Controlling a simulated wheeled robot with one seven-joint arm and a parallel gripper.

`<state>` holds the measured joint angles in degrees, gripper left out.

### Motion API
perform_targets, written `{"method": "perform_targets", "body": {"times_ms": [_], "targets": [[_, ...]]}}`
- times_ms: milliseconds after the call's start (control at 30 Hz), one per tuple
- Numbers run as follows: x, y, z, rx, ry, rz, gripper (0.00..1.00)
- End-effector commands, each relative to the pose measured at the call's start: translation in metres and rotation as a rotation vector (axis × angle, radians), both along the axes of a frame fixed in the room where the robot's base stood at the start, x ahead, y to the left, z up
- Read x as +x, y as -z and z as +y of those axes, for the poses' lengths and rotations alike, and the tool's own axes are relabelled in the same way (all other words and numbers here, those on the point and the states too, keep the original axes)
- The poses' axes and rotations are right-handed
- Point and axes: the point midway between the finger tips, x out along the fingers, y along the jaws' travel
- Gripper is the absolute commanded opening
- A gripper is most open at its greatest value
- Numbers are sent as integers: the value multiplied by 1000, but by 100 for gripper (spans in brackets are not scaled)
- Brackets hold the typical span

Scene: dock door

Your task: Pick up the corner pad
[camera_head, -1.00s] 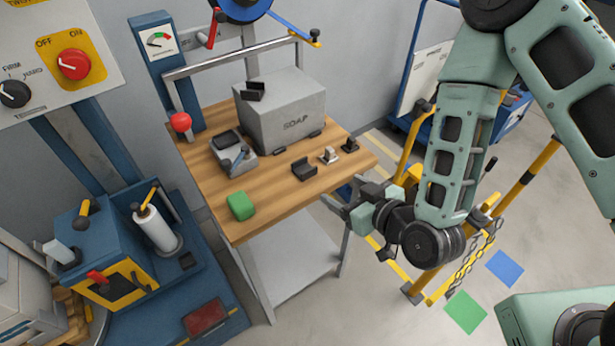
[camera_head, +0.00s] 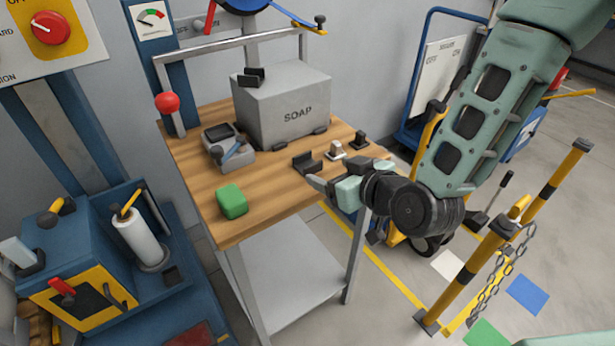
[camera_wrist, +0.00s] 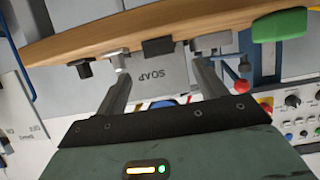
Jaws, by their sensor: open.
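A black L-shaped piece that looks like the corner pad (camera_head: 307,163) lies on the wooden table near its right front edge. Similar black pieces sit on top of the soap box (camera_head: 285,108) and at its foot. My gripper (camera_head: 326,184) is open and empty at the table's front right edge, just in front of the pad and apart from it. In the wrist view the view is upside down; the dark pad (camera_wrist: 158,47) shows beyond and between the two spread fingers (camera_wrist: 162,75). Part of the far finger is hidden in the head view.
A pale clip (camera_head: 337,150) and a dark clip (camera_head: 359,140) stand right of the pad. A green block (camera_head: 231,201) and a grey tape dispenser (camera_head: 229,149) are to its left. A yellow-black barrier (camera_head: 500,235) with chain stands on the floor at right.

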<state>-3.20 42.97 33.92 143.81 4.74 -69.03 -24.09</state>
Motion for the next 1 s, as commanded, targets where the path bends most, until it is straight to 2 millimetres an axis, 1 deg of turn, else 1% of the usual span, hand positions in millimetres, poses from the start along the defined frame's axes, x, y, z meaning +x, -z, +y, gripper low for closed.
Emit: {"method": "perform_targets", "body": {"times_ms": [33, 100, 367, 633, 733, 967, 1000], "targets": [[5, 4, 3, 2, 0, -1, 71], [12, 5, 9, 2, 0, 3, 71], [25, 13, 17, 1, 1, 2, 71], [53, 29, 35, 2, -1, 0, 71], [58, 32, 39, 0, -1, 0, 71], [59, 33, 39, 0, -1, 0, 71], [59, 33, 39, 0, -1, 0, 63]]}}
